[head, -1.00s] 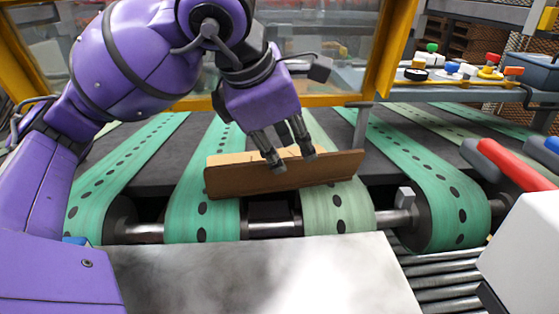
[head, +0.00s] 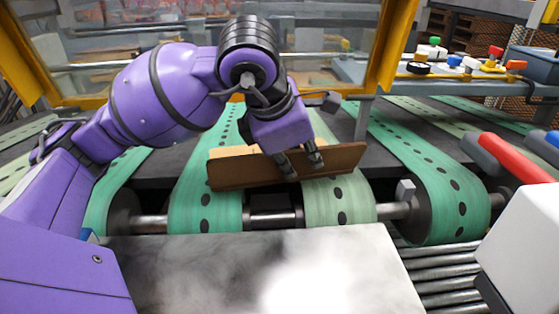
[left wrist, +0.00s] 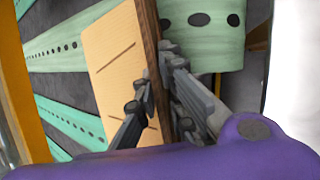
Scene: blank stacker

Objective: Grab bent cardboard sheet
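The bent cardboard sheet (head: 232,173) lies across the green belts at the near end of the conveyor. Its brown flap faces me and stands raised, with a tan part behind it. In the left wrist view, its tan face (left wrist: 115,55) has dark slits and its brown edge runs upright. My left gripper (head: 302,165) is down at the flap, its fingers apart. In the left wrist view, the left gripper (left wrist: 158,75) has one finger over the tan side and the other beyond the brown edge. Contact is unclear. My right gripper is not in view.
A pale metal table (head: 260,270) is in front of the belts, and steel rollers (head: 445,280) lie to its right. A yellow-framed window (head: 378,60) stands behind. A red-handled part (head: 515,162) and a panel with coloured knobs (head: 455,75) are on the right.

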